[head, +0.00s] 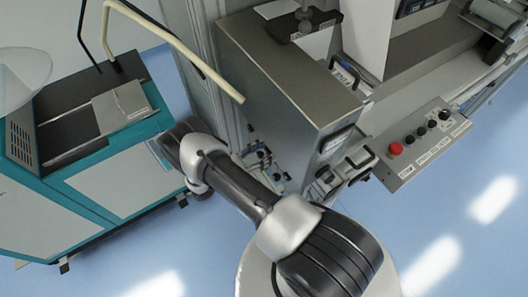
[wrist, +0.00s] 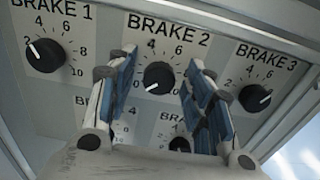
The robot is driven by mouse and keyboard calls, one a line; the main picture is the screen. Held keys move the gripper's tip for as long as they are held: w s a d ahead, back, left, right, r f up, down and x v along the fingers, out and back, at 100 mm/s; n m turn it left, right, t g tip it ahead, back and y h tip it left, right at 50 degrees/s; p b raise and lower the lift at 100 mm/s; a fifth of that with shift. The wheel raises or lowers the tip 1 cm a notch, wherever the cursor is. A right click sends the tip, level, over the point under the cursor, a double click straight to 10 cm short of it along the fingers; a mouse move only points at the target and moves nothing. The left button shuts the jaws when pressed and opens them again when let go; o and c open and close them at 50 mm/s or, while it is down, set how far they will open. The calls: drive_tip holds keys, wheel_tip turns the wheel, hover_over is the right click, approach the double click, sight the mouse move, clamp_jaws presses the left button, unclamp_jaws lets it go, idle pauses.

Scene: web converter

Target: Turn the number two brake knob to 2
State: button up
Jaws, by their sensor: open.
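The BRAKE 2 knob (wrist: 158,77) is black and round, on a light panel under its printed label. Its white mark points to the lower left; the 4 and 6 of its scale show above it, and my left finger hides part of the scale's left side. My gripper (wrist: 162,62) is open, one finger on each side of the knob in the picture. Whether the fingers touch it I cannot tell. In the head view, I cannot make out my fingers or the BRAKE 2 knob.
The BRAKE 1 knob (wrist: 45,55) is to the left and the BRAKE 3 knob (wrist: 255,97) to the right. A lower knob (wrist: 180,145) is partly hidden behind my gripper. In the head view, a teal machine (head: 110,190) stands left and a control box with a red button (head: 396,149) right.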

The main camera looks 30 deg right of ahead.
drive_tip(key=c, duration=1)
drive_tip(key=shift+c, duration=0.2)
drive_tip(key=shift+m, duration=0.3)
drive_tip(key=m+b, duration=0.2)
drive_tip(key=m, duration=0.2)
drive_tip(key=shift+s+f, duration=0.1)
drive_tip(key=m+b, duration=0.1)
drive_tip(key=m, duration=0.5)
drive_tip(key=shift+b, duration=0.35)
drive_tip(key=o, duration=1)
